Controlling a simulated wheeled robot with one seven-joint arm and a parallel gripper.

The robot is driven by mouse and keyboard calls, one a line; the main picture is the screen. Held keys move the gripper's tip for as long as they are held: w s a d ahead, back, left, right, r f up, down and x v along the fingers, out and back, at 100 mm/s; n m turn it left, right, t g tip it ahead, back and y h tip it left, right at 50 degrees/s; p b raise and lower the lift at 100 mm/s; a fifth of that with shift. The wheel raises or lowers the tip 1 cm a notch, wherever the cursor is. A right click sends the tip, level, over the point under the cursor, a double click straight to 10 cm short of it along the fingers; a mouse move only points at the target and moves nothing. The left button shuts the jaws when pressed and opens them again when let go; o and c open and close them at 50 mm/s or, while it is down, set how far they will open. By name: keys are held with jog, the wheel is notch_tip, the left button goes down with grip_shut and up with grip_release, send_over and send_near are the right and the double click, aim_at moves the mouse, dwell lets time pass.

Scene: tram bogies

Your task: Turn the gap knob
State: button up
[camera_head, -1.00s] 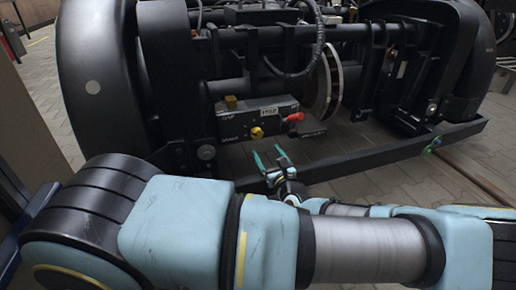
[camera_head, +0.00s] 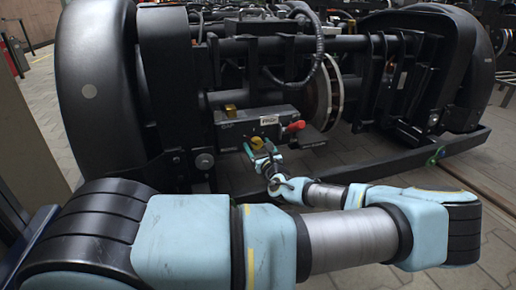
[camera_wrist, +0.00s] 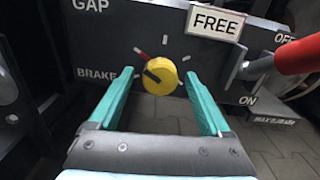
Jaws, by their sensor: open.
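The gap knob (camera_wrist: 160,76) is a round yellow knob with a dark pointer line and a red mark at its upper left. It sits on a dark panel lettered GAP above and BRAKE at the left. My gripper (camera_wrist: 162,98) is open, its two teal fingers on either side of the knob in the wrist view. I cannot tell whether they touch it. In the head view my gripper (camera_head: 259,147) is at the dark control box (camera_head: 262,123), and the yellow knob (camera_head: 256,141) shows just behind the fingers, partly hidden.
A red-handled lever (camera_wrist: 298,54) stands at the right of the panel by OFF and ON marks; it also shows in the head view (camera_head: 295,126). A white FREE plate (camera_wrist: 215,22) is above the knob. Black wheel covers (camera_head: 100,95) flank the box.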

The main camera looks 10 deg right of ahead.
grip_shut()
dwell(0.6)
jog(key=p, duration=0.2)
jog(key=shift+r+p, duration=0.25)
jog(key=shift+p, duration=0.05)
